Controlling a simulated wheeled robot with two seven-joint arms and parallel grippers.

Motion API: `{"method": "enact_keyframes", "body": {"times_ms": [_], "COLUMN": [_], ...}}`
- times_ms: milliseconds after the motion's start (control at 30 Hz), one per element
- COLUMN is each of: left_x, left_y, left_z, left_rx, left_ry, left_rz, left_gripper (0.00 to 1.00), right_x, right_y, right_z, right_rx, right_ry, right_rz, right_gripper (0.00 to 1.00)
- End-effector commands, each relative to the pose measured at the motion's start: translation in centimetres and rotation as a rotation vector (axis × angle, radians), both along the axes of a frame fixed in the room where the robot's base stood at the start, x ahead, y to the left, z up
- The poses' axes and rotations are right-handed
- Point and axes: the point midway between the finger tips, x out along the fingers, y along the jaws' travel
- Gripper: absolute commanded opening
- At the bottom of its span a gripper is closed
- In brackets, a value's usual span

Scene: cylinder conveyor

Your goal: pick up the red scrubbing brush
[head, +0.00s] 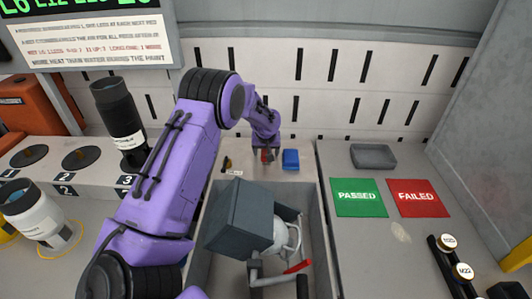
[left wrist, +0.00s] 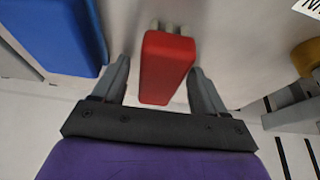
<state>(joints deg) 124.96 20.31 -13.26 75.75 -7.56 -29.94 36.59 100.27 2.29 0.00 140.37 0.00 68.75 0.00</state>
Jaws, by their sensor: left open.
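The red scrubbing brush (left wrist: 167,65) shows in the left wrist view as a red block with pale parts at its far end. In the head view only a small red part of it (head: 266,156) shows below my left gripper (head: 265,146). My left gripper is open, with its two grey fingers (left wrist: 160,80) one on each side of the brush. A gap shows on the left side; whether the right finger touches it I cannot tell. My right gripper is not in view.
A blue block (head: 290,159) lies just right of the brush, and a small yellow-black item (head: 227,163) lies left. A grey bin (head: 322,235) in front holds a dark box (head: 239,217) and other parts. Green (head: 358,198) and red (head: 418,198) mats lie right.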

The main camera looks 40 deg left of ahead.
Motion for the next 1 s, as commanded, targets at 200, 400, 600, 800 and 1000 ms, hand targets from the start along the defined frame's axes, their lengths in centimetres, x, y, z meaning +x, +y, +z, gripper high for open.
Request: {"method": "enact_keyframes", "body": {"times_ms": [200,400,600,800,1000], "left_x": [0.0,0.0,0.1,0.2,-3.7], "left_y": [0.0,0.0,0.0,-0.1,-1.8], "left_z": [0.0,0.0,0.2,3.8,8.8], "left_rx": [0.0,0.0,0.0,0.001,0.001], "left_ry": [0.0,0.0,0.0,-0.005,-0.004], "left_rz": [-0.001,-0.001,-0.001,-0.002,-0.003], "left_gripper": [0.23,0.11,0.11,0.11,0.11], "right_x": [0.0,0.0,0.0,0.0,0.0], "right_y": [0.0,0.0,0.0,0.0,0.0], "right_z": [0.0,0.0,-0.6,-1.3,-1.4], "right_rx": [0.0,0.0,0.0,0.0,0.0], "right_ry": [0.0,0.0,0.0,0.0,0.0], "right_rz": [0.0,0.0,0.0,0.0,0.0], "right_gripper": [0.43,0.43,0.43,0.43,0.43]}}
